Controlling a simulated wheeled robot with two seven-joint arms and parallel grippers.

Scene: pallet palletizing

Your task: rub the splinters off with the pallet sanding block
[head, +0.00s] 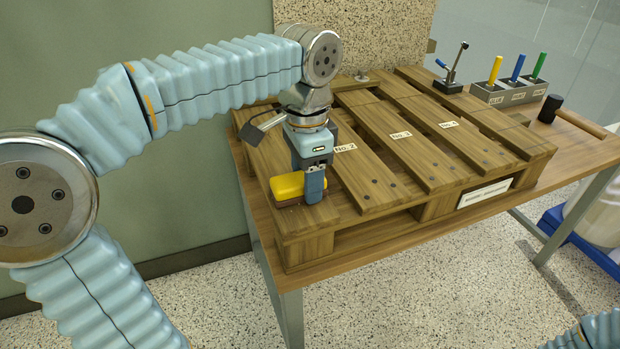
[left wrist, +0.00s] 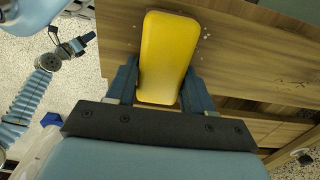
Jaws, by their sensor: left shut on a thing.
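The sanding block (head: 287,186) has a yellow top and a darker underside. It sits low at the front left corner of the wooden pallet (head: 372,198), on the leftmost board. My left gripper (head: 313,184) points down and is shut on it. In the left wrist view the block (left wrist: 167,58) lies between the two blue fingers (left wrist: 160,88). Pale specks like splinters (left wrist: 206,36) show on the wood beside the block. Whether its underside touches the board is hidden. My right gripper (left wrist: 80,44) shows small in the left wrist view, its jaws too small to read.
The pallet lies on a wooden table (head: 590,150). Its other boards carry number labels. At the back right stand a blue-handled clamp (head: 452,70), a grey holder (head: 508,92) with yellow, blue and green sticks, and a black-headed mallet (head: 550,108). A speckled panel (head: 385,35) stands behind.

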